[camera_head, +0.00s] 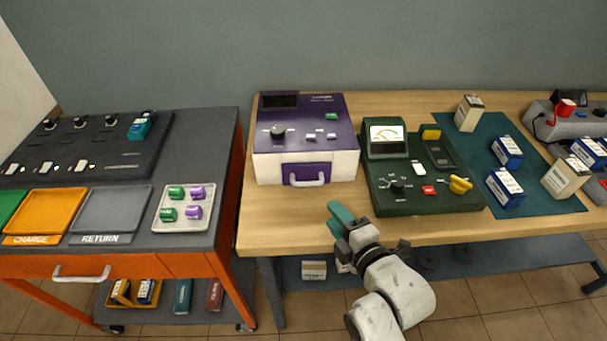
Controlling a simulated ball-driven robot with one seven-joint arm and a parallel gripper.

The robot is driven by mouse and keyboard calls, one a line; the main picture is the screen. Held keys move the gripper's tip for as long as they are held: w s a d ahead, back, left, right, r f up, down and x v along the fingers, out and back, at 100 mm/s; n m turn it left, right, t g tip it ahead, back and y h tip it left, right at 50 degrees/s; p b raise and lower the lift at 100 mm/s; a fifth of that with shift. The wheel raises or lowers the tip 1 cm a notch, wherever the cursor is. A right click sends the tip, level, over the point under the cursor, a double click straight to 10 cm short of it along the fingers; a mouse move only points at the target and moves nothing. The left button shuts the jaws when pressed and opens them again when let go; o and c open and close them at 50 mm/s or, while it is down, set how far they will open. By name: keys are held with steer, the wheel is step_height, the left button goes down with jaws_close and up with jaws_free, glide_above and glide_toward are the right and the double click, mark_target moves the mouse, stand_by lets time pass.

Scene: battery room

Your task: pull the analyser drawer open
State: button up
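The analyser appears to be the purple and white box (322,133) at the back of the wooden bench. Its small purple drawer (306,167) is in the white front face and looks closed, with a pale bar handle (307,181) across it. My gripper (338,214), with teal fingers, is over the bench's front edge, to the right of and nearer than the drawer handle, clear of it. The fingers overlap in this view, so their opening is hard to judge. I see nothing held between them.
A green meter unit (425,198) stands right of the analyser. Beyond it a teal mat (478,148) holds several blue and cream batteries. The orange cart (228,190) stands close to the bench's left. Bare wood lies before the analyser.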

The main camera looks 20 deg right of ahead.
steer(key=shift+w+a, duration=0.1)
steer(key=shift+w, duration=0.55)
steer(key=p+x, duration=0.1)
steer(key=x, duration=0.9)
steer(key=shift+c, duration=0.4)
jaws_close()
